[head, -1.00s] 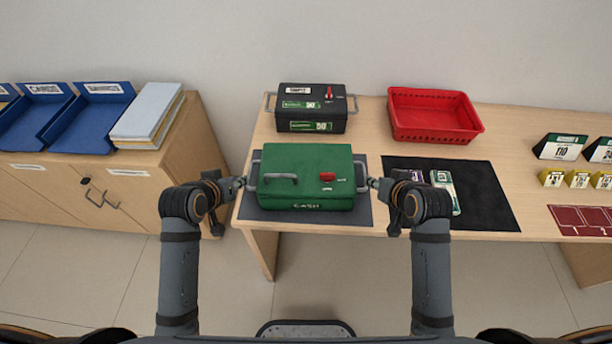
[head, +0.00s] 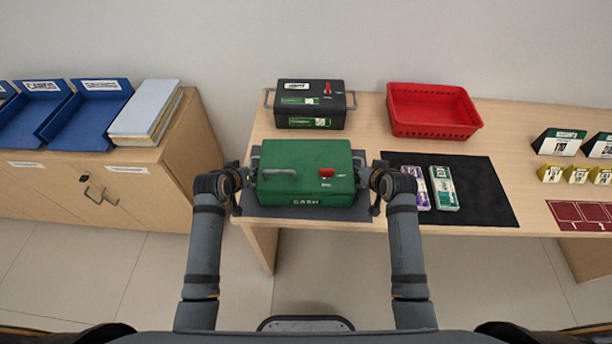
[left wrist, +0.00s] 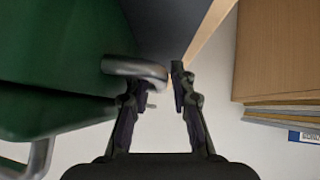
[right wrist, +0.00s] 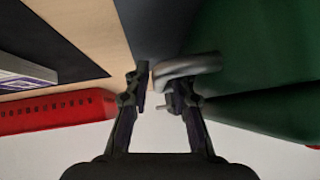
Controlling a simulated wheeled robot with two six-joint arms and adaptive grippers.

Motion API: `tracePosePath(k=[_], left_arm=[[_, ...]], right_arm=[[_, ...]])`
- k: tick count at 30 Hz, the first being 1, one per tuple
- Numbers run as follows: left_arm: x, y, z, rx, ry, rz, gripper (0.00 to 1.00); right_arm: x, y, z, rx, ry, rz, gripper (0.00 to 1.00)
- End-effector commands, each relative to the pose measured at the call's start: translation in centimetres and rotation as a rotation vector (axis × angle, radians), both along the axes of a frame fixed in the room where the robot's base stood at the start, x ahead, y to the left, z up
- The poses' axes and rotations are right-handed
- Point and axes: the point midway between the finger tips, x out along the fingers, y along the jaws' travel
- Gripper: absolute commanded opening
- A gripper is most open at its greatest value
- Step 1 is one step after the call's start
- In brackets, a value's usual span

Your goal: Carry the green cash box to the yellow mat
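The green cash box (head: 306,165) sits on a dark grey mat (head: 300,213) at the left end of the desk, with a metal handle at each side. My left gripper (head: 243,186) is at its left side. In the left wrist view, the open fingers (left wrist: 162,88) are apart, with the end of the handle (left wrist: 130,67) between or just above them. My right gripper (head: 372,187) is at the right side. In the right wrist view its open fingers (right wrist: 160,88) are likewise at the other handle (right wrist: 190,65). I see no yellow mat in these views.
A black cash box (head: 310,106) stands close behind the green one. A red basket (head: 432,112) is at the back. A black mat (head: 485,190) with banknote bundles (head: 443,188) lies to the right. A cabinet (head: 170,180) with blue trays (head: 95,115) stands left.

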Motion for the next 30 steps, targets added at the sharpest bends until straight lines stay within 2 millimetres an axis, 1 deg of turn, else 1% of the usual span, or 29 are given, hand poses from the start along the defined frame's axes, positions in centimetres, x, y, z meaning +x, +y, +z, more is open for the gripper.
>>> tracePosePath(k=[5, 10, 26, 30], left_arm=[[-0.01, 0.00, 0.02, 0.000, 0.000, 0.000, 0.23], [-0.02, 0.00, 0.02, 0.000, 0.000, 0.000, 0.00], [-0.03, 0.01, 0.02, 0.000, 0.001, 0.000, 0.00], [0.07, 0.02, 0.43, 0.000, -0.004, 0.001, 0.00]], right_arm=[[0.00, 0.01, 0.02, 0.000, 0.000, 0.000, 0.23], [-0.01, 0.01, 0.02, 0.000, 0.000, 0.000, 0.00], [-0.02, 0.00, 0.02, 0.000, 0.000, 0.000, 0.00], [0.08, -0.01, 0.44, 0.001, -0.005, 0.000, 0.00]])
